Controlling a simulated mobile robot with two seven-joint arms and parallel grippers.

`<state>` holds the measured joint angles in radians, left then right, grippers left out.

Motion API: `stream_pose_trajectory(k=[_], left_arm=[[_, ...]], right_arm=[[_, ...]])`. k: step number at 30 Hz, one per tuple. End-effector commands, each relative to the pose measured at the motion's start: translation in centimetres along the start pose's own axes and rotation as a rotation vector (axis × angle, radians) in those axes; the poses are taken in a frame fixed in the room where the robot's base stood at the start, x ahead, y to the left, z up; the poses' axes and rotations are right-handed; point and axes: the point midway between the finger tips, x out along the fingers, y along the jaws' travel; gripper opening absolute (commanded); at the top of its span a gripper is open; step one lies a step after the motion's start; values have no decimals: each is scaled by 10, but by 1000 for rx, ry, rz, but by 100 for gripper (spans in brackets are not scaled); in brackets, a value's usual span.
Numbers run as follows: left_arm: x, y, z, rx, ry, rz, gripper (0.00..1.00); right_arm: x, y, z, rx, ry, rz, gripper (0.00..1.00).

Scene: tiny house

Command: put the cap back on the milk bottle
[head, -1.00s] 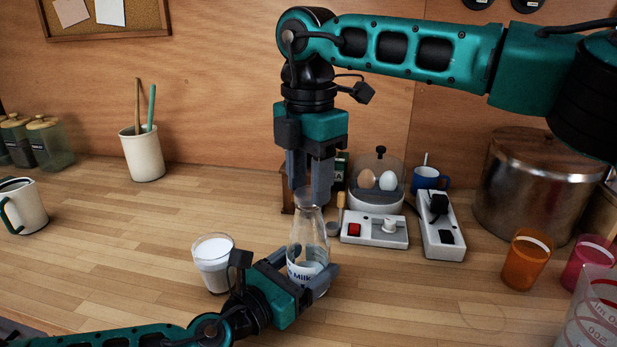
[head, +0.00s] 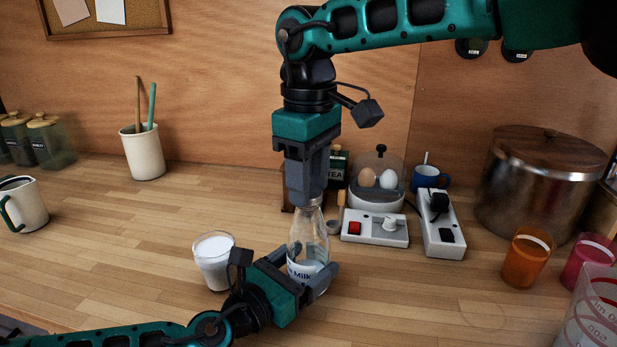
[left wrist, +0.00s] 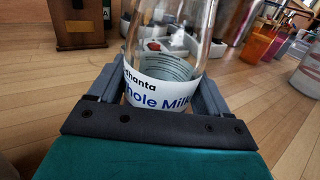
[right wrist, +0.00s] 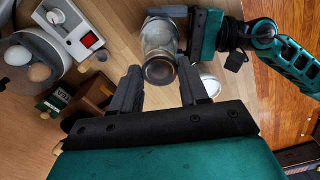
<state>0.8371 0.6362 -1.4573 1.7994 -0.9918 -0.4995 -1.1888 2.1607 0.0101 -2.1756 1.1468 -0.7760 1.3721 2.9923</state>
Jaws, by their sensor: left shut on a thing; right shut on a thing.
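The milk bottle (head: 308,250) is clear glass with a white "Whole Milk" label and stands upright on the counter. My left gripper (head: 312,280) is shut around its lower part. The label also shows between the fingers in the left wrist view (left wrist: 165,92). My right gripper (head: 305,198) points straight down at the bottle's mouth, shut on the cap. The cap is hidden by the fingers in the head view. In the right wrist view it appears as a round greyish top (right wrist: 160,70) over the bottle. Whether it is fully seated I cannot tell.
A glass of milk (head: 213,262) stands close left of the bottle, near my left gripper. Behind and right are an egg cooker (head: 376,182), a switch box (head: 375,228) and a power strip (head: 441,225). An orange cup (head: 527,258) stands farther right.

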Motion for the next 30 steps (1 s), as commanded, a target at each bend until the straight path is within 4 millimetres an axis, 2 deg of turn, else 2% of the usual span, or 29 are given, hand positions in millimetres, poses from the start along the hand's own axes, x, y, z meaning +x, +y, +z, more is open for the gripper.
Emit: stream_pose_trajectory(k=[7, 8, 15, 23, 30], left_arm=[[0, 1, 0, -2, 0, 2, 0], [0, 1, 0, -2, 0, 2, 0], [0, 0, 0, -1, 0, 2, 0], [0, 0, 0, -1, 0, 1, 0], [0, 0, 0, -1, 0, 1, 0]], right_arm=[[0, 0, 0, 0, 1, -3, 16], [0, 0, 0, 0, 1, -3, 47], [0, 1, 0, 0, 2, -1, 70], [-3, 1, 0, 1, 3, 0, 70], [-34, 1, 0, 0, 4, 1, 70]])
